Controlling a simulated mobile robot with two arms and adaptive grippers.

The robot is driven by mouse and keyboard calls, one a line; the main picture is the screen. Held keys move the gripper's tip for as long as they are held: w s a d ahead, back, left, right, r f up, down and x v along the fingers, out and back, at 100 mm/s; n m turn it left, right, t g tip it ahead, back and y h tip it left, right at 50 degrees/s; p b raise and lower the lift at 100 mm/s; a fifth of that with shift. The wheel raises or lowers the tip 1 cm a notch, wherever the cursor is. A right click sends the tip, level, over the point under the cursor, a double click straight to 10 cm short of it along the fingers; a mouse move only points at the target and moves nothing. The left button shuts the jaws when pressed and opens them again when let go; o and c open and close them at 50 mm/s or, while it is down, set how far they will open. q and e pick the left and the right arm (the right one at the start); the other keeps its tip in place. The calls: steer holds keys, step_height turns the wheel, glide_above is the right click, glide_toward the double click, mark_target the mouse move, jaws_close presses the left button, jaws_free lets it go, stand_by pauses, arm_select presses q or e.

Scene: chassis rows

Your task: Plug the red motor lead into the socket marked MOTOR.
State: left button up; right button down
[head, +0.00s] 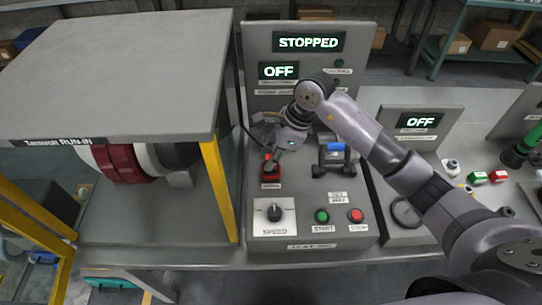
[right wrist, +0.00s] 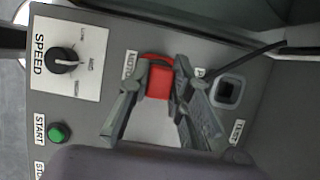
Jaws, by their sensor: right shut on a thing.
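The red plug of the motor lead (right wrist: 158,82) is between the fingers of my right gripper (head: 272,153), which is shut on it. In the right wrist view the plug is beside the label MOTOR (right wrist: 131,64), with a red rim around the far side of it. In the head view the plug is low over the red MOTOR socket (head: 271,174). The fingers hide the contact, so I cannot tell how deep the plug is. My left gripper is not in view.
An empty square socket (right wrist: 228,92) marked TEST is close to the right. A black cable (right wrist: 250,55) runs off behind it. The speed knob (head: 274,212), green START button (head: 321,216) and a blue-handled device (head: 334,150) are nearby. A yellow post (head: 219,190) stands left.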

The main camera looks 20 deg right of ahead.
steer(key=shift+f, duration=0.4)
steer(key=c, duration=1.4)
jaws_free()
steer(key=shift+o, duration=0.2)
steer(key=v, duration=1.2)
steer(key=shift+s, duration=0.1)
